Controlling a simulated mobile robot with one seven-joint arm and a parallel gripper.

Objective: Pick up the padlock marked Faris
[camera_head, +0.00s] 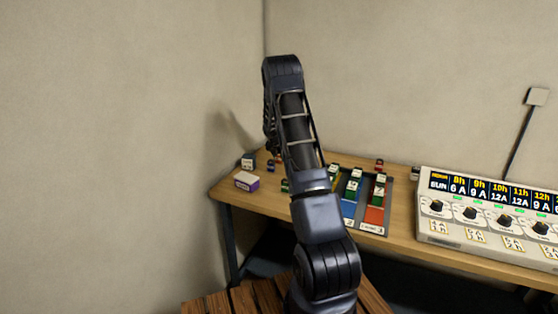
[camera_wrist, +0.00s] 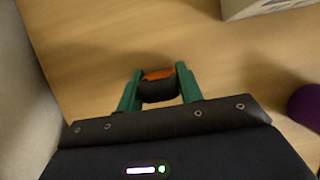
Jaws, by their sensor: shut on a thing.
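In the wrist view, my gripper (camera_wrist: 158,76) has two green fingers shut on a small dark thing (camera_wrist: 158,92) with an orange top. The thing sits between the fingers, over the wooden table (camera_wrist: 90,60). No name shows on it, so I cannot tell whether it is the padlock marked Faris. I cannot tell whether it touches the table. In the head view my arm hides the gripper. Small coloured things that may be padlocks stand on the table, such as a red one (camera_head: 379,165) and a purple one (camera_head: 270,167); their labels are too small to read.
A tray (camera_head: 387,205) with coloured lanes holds several small labelled things. A purple and white box (camera_head: 247,181) lies near the table's left edge. A charger panel (camera_head: 490,225) with knobs stands at right. Walls close off the left and back. A purple thing (camera_wrist: 306,112) shows at the wrist view's right.

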